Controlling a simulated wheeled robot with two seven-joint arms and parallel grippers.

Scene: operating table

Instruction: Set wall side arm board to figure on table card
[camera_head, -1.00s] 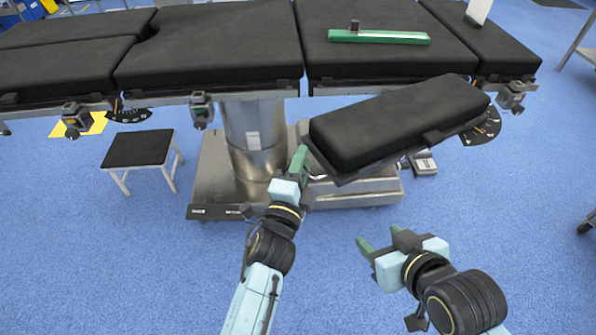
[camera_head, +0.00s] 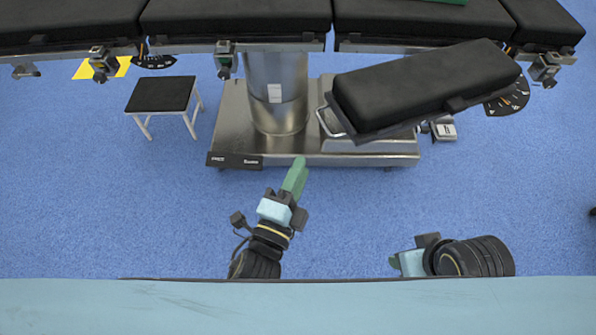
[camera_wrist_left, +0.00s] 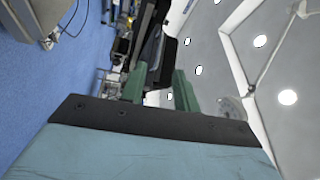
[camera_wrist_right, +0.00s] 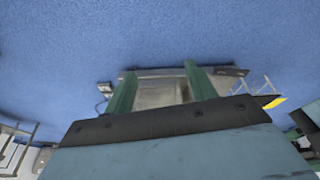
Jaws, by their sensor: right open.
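The black padded arm board (camera_head: 425,88) juts from the table's near side at the right, angled down-left, with a metal loop handle (camera_head: 328,122) at its free end. A dark dial plate with marks (camera_head: 508,97) shows by its hinged end. No figure card can be read. My left gripper (camera_head: 297,172) is below the handle, apart from it in the picture; its green fingers stand apart with nothing held in the left wrist view (camera_wrist_left: 158,88). My right gripper (camera_wrist_right: 161,85) is open and empty, pointing toward the table base; its fingers are mostly hidden in the head view.
The black-padded operating table (camera_head: 235,15) spans the top, with rail clamps (camera_head: 223,58) and another dial plate (camera_head: 153,60). Its steel base (camera_head: 235,130) stands below. A small black-topped stool (camera_head: 161,94) is at left. The floor between base and grippers is clear.

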